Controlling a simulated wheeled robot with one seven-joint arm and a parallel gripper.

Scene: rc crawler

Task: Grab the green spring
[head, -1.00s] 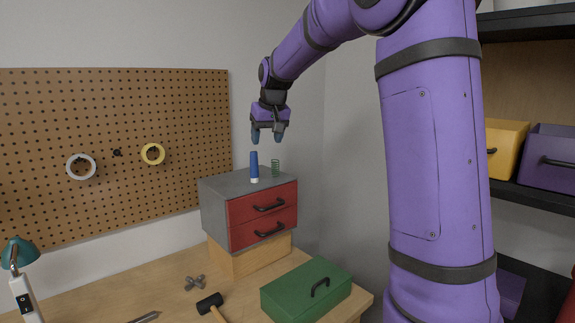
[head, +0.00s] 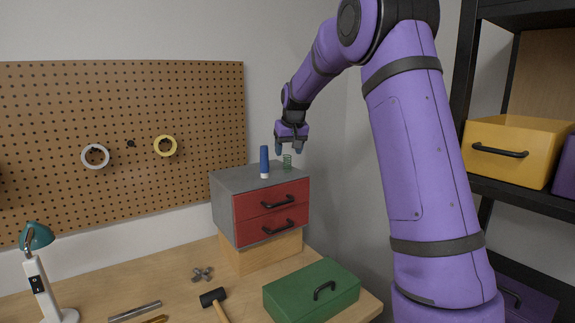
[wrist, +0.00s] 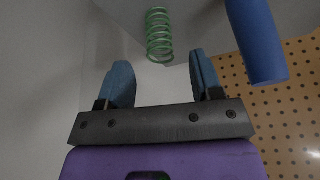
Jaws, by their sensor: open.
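The green spring (head: 287,162) stands upright on top of the grey cabinet with red drawers (head: 228,181), just right of a blue and white tube (head: 264,162). My gripper (head: 289,149) is open and empty, with its blue fingertips close above the spring in the head view. In the wrist view the spring (wrist: 159,36) lies just beyond the gap between the open fingers (wrist: 160,80), apart from both. The blue tube (wrist: 257,40) is to the right of the right finger there.
The blue tube is the nearest obstacle beside the spring. A wall stands close behind the cabinet. A green box (head: 311,291), a hammer (head: 214,298) and a lamp (head: 38,275) are on the bench below.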

